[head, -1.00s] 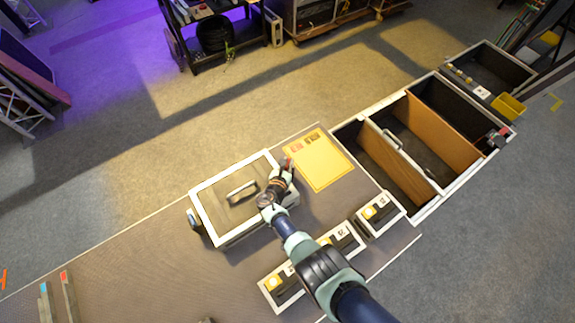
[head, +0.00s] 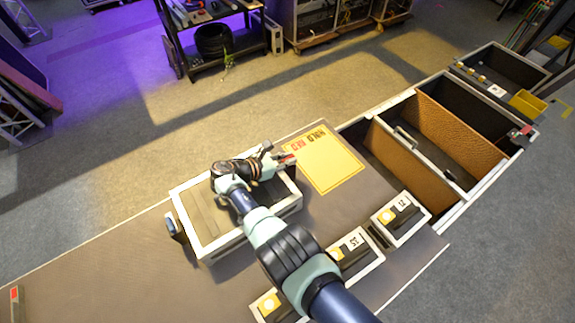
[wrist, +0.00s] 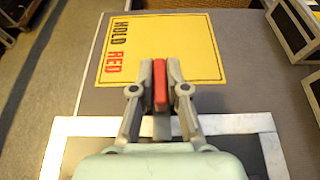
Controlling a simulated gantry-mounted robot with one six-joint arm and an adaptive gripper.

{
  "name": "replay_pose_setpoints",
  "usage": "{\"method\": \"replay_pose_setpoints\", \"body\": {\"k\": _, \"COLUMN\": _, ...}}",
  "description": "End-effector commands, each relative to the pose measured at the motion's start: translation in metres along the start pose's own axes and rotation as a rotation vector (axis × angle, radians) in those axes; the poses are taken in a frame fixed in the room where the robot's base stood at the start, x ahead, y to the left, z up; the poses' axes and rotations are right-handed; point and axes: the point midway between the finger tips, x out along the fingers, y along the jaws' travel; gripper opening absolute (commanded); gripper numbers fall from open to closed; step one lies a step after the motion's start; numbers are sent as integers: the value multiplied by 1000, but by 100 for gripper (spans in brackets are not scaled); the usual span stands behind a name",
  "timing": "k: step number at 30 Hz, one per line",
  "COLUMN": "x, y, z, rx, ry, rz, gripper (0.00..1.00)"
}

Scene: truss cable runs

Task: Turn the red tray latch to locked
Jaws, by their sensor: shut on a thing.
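The red latch (wrist: 160,85) is a narrow upright bar in the wrist view, and my gripper (wrist: 160,80) is shut on it with one finger on each side. In the head view a small red part of the latch (head: 288,157) shows at the fingertips of my gripper (head: 279,156). The tray (head: 207,246) is a grey box with a white rim, and my wrist is over its lid. The latch is at the tray's right side, near the yellow card. The latch's base and pivot are hidden by my gripper.
A yellow card (head: 329,170) lies beside the tray and reads "HOLD RED" in the wrist view. Several white-framed boxes (head: 401,219) line the table's near edge. A large open bin with wooden dividers (head: 460,130) is at the right. The table left of the tray is mostly clear.

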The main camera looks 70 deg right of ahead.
Motion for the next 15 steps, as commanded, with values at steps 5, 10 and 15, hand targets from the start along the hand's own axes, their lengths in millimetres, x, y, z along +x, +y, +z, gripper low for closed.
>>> {"method": "replay_pose_setpoints", "body": {"k": 5, "x": 0, "y": 0, "z": 0, "rx": 9, "ry": 1, "rz": -19, "gripper": 0}}
{"method": "replay_pose_setpoints", "body": {"k": 10, "x": 0, "y": 0, "z": 1, "rx": 10, "ry": 0, "rz": -22, "gripper": 0}}
{"method": "replay_pose_setpoints", "body": {"k": 15, "x": 0, "y": 0, "z": 2, "rx": 10, "ry": 0, "rz": -22, "gripper": 0}}
